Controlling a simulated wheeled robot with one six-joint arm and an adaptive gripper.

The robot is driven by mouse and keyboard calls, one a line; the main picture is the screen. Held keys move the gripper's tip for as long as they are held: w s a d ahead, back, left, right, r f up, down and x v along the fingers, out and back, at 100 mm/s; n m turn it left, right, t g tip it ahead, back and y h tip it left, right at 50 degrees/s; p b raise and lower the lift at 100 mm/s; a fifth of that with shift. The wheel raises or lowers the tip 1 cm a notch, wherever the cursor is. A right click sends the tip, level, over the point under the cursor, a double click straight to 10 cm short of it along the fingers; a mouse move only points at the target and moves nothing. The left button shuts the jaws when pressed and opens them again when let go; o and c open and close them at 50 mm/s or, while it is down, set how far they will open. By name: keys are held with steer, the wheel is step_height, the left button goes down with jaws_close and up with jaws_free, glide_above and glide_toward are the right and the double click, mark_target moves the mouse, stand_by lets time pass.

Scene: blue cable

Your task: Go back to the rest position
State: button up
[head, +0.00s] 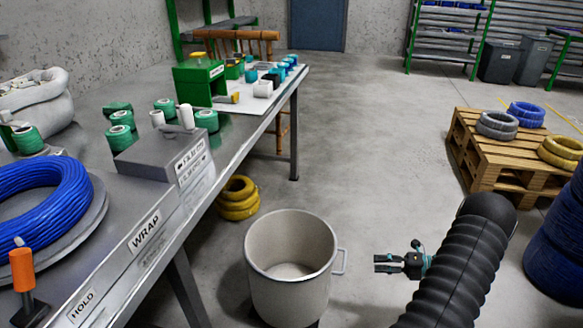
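My gripper (381,263) is at the lower middle right, at the end of my black ribbed arm. It points left, with its fingers apart and nothing between them. It is in view just right of the grey bin's handle, and a gap shows between them. The blue cable coil (42,190) lies on a round grey plate (88,228) on the workbench at the far left, well away from my gripper. Its left part is cut off by the picture edge.
A grey bin (290,290) stands on the floor beside the metal workbench (150,212). Yellow coils (238,198) lie under the bench. A wooden pallet (490,172) with coils and a dark blue coil stack (556,245) stand at right. The middle floor is clear.

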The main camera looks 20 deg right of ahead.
steer(key=s+a+f+n+g, duration=0.3)
steer(key=s+f+n, duration=0.1)
steer(key=n, duration=0.4)
steer(key=s+a+r+n+g+h, duration=0.25)
steer(key=a+r+n+g, duration=0.2)
steer(key=n, duration=0.45)
steer(key=s+a+r+n+t+h, duration=0.1)
steer(key=s+a+r+n+h, duration=0.2)
steer(key=a+r+n, duration=0.5)
steer(key=s+a+r+n+t+h, duration=0.1)
steer(key=a+r+n+h, duration=0.3)
steer(key=a+r+n, duration=0.5)
steer(key=s+a+r+n+t+h, duration=0.2)
steer(key=a+r+n, duration=0.7)
steer(key=r, duration=0.9)
steer(key=s+a+h, duration=0.1)
steer(key=s, duration=0.1)
steer(key=shift+s, duration=0.35)
